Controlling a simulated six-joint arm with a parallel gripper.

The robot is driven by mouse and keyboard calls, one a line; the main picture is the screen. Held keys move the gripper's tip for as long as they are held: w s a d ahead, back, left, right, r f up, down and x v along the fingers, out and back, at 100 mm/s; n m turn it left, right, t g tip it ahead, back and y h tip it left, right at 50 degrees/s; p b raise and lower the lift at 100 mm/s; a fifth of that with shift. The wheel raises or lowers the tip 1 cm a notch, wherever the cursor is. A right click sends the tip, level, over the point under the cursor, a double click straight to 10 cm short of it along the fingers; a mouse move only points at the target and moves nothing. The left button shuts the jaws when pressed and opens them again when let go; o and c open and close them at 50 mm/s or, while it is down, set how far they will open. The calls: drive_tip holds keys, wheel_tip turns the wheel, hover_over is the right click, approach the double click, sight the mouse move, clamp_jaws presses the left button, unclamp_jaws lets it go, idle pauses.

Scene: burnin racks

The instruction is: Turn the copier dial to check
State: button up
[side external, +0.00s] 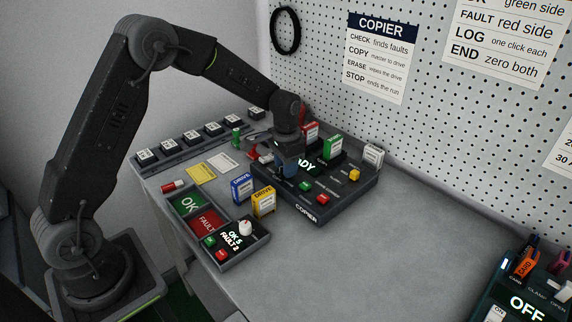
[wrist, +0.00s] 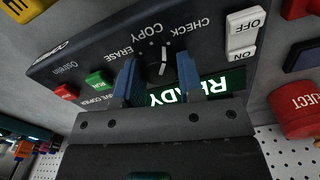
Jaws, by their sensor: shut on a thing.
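The copier (side external: 330,195) is a dark box on the bench with a lit display reading READY (wrist: 195,92), partly hidden by my gripper. Its dial (wrist: 160,62) is a black knob with a white pointer line, among the labels CHECK (wrist: 187,29), COPY (wrist: 147,33) and ERASE (wrist: 118,53), upside down in the wrist view. The pointer line runs nearly up and down there; I cannot tell exactly which label it marks. My gripper (wrist: 159,78) has its blue fingers either side of the dial, shut on it. In the side view my gripper (side external: 287,168) covers the dial.
The copier has green (wrist: 98,82) and red (wrist: 65,92) buttons and an ON/OFF switch (wrist: 246,36). Blue (side external: 242,187) and yellow (side external: 264,202) drives stand left of it. A tray with OK and FAULT pads (side external: 205,220) lies nearer. The bench right of the copier is clear.

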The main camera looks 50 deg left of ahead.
drive_tip(key=shift+m, duration=1)
drive_tip(key=o, duration=0.9)
wheel_tip(320, 180, up, 14)
